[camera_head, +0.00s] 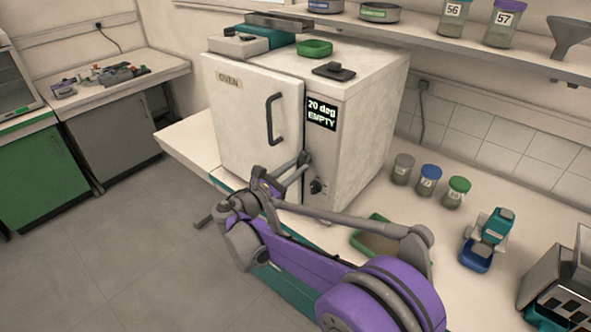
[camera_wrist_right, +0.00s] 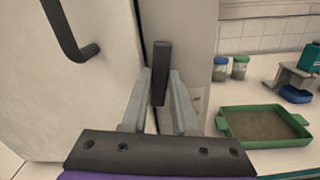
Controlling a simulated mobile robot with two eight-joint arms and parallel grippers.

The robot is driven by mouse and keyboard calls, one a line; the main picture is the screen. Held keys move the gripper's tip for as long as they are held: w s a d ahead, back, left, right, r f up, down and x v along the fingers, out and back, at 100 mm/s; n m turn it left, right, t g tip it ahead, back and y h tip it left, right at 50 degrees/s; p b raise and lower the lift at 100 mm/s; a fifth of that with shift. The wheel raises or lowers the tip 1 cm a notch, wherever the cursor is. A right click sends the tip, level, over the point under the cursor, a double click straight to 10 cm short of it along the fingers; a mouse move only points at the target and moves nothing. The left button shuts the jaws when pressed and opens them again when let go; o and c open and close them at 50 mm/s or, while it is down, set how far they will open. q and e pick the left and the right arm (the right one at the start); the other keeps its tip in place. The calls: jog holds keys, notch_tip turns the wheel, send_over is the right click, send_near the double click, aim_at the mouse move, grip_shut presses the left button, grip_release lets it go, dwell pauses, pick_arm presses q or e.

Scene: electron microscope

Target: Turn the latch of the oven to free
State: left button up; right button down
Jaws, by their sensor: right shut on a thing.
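The white oven (camera_head: 359,150) stands on the bench, with its door (camera_head: 235,125) facing left and a dark handle (camera_head: 275,118) on the door. The door looks shut, with a thin dark seam at its edge. The latch is a dark upright bar (camera_wrist_right: 160,72) at this seam in the right wrist view. My right gripper (camera_head: 301,162) is at the oven's front edge, below the display. In the right wrist view its two fingers (camera_wrist_right: 160,98) are shut on the lower part of the latch, one on each side. My left gripper is not in view.
The oven display (camera_head: 321,112) reads "20 deg EMPTY", with a dark knob (camera_head: 317,186) below it. A green tray (camera_head: 372,244) lies right of the oven, near my arm. Several lidded jars stand behind it. The floor left of the oven is clear.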

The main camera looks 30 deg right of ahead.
jog(key=shift+n, duration=1.1)
jog(key=c, duration=0.7)
grip_release()
jog(key=shift+a, duration=0.1)
jog(key=v, duration=1)
jog(key=shift+s+a+b, duration=0.15)
jog(key=shift+a+b, duration=0.15)
